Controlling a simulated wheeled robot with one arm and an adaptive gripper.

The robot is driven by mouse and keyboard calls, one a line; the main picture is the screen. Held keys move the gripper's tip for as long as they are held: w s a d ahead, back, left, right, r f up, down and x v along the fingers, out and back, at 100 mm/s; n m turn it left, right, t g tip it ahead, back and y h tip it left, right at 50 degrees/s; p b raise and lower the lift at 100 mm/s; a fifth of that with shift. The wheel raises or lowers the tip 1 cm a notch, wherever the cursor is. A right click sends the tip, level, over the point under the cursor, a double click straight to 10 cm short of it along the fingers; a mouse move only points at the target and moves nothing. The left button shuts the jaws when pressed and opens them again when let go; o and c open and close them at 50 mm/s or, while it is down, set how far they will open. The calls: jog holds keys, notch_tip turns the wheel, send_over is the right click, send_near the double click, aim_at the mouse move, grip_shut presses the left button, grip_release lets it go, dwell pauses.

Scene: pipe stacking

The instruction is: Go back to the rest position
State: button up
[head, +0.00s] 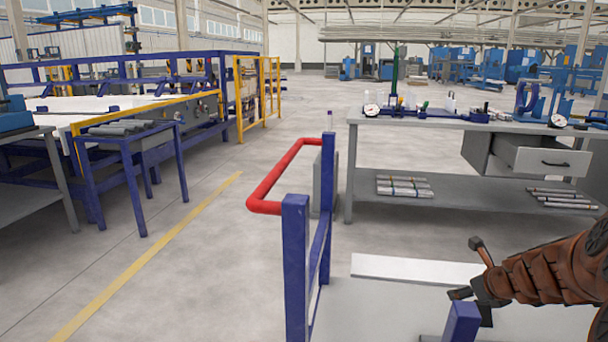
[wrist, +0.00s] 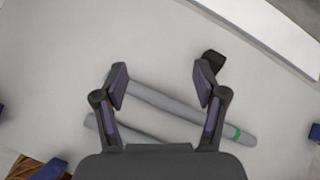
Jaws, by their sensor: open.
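My gripper (wrist: 160,82) is open in the wrist view, with its two fingers spread apart and nothing held between them. A grey pipe with a green band (wrist: 176,107) lies slantwise on a pale flat surface (wrist: 60,55) beneath it. A second grey pipe (wrist: 140,134) lies nearby, partly hidden by my gripper's body. In the head view my gripper (head: 472,296) is at the lower right, over the cart's grey top (head: 365,310). The fingers are small there, and the pipes cannot be made out clearly.
The cart has blue posts (head: 296,265) and a red handle (head: 283,175). A white strip (head: 410,269) lies along its far side. A workbench (head: 450,188) stands beyond. A blue-framed table with pipes (head: 125,128) stands left. Open floor (head: 205,265) lies between.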

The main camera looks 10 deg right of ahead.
jog(key=s+a+r+n+g+y+p, duration=0.1)
jog(key=s+a+r+n+g+p, duration=0.15)
jog(key=a+r+n+p, duration=0.5)
jog(key=s+a+r+n+g+y+p, duration=0.1)
jog(key=s+a+r+n+y+p, duration=0.25)
jog(key=a, duration=0.75)
jog(key=s+a+r+n+g+p, duration=0.1)
jog(key=s+a+r+n+p, duration=0.3)
jog(key=a+r+n, duration=0.4)
jog(key=s+a+r+n+g+h+p, duration=0.2)
jog(key=s+r+n+p, duration=0.5)
jog(key=s, duration=0.4)
jog(key=s+a+r+n+g+h+p, duration=0.1)
jog(key=s+r+n+g+h+p, duration=0.1)
jog(key=s+r+n+g+p, duration=0.2)
jog(key=s+r+n+p, duration=0.3)
jog(key=s+r+p, duration=0.1)
jog(key=s, duration=0.4)
jog(key=shift+s+a+r+n+p, duration=0.3)
jog(key=shift+a+n+p, duration=0.1)
jog(key=shift+p, duration=0.25)
